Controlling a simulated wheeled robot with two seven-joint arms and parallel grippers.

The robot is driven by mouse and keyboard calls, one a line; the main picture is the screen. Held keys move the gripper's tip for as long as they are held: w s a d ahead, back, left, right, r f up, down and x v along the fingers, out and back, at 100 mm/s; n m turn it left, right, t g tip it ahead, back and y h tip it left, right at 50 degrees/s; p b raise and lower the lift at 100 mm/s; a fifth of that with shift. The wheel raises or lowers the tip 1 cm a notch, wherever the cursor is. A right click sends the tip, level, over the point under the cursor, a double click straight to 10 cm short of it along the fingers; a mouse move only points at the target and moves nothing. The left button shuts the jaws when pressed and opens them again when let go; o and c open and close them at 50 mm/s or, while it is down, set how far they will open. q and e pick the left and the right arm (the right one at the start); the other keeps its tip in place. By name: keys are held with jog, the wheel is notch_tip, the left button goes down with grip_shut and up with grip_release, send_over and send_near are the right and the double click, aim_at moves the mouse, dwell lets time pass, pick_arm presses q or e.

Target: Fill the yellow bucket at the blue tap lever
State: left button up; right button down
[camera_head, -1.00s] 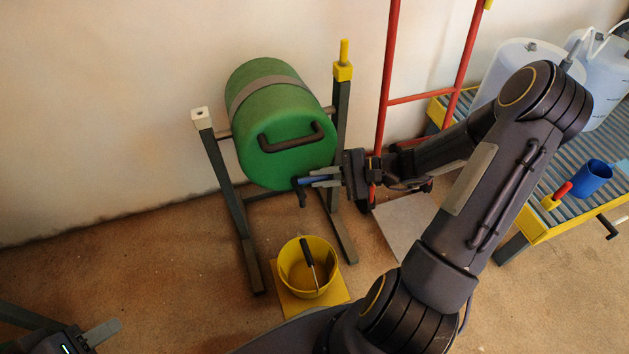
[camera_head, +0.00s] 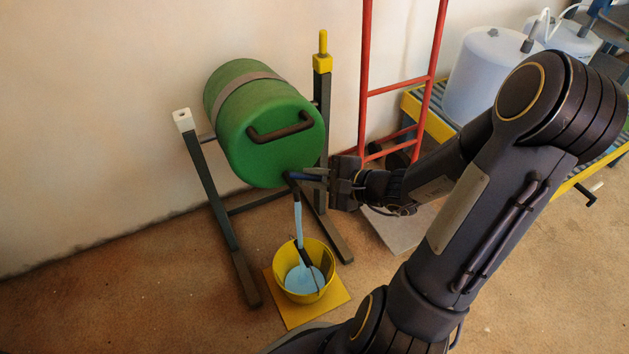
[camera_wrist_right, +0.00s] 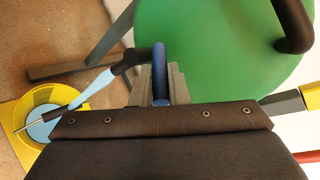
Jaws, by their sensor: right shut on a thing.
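The green drum (camera_head: 270,140) lies on its side in a dark stand, with a tap low on its front face. My right gripper (camera_head: 318,178) is shut on the blue tap lever (camera_head: 303,177), which also shows between its fingers in the right wrist view (camera_wrist_right: 160,72). Light blue liquid (camera_head: 299,222) runs from the dark spout down into the yellow bucket (camera_head: 326,258). The bucket stands upright on a yellow plate (camera_head: 336,308), under the spout. Pale blue liquid covers its bottom, and its dark-gripped handle crosses the opening. My left gripper is out of view.
A red ladder-like frame (camera_head: 398,90) stands right of the drum stand. A yellow-edged rack with white containers (camera_head: 490,70) is at the back right. A grey slab (camera_head: 405,228) lies on the floor. The floor left of the stand is clear.

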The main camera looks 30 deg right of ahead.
dwell(0.4)
jog(key=c, duration=1.4)
grip_release()
jog(key=shift+s, duration=0.1)
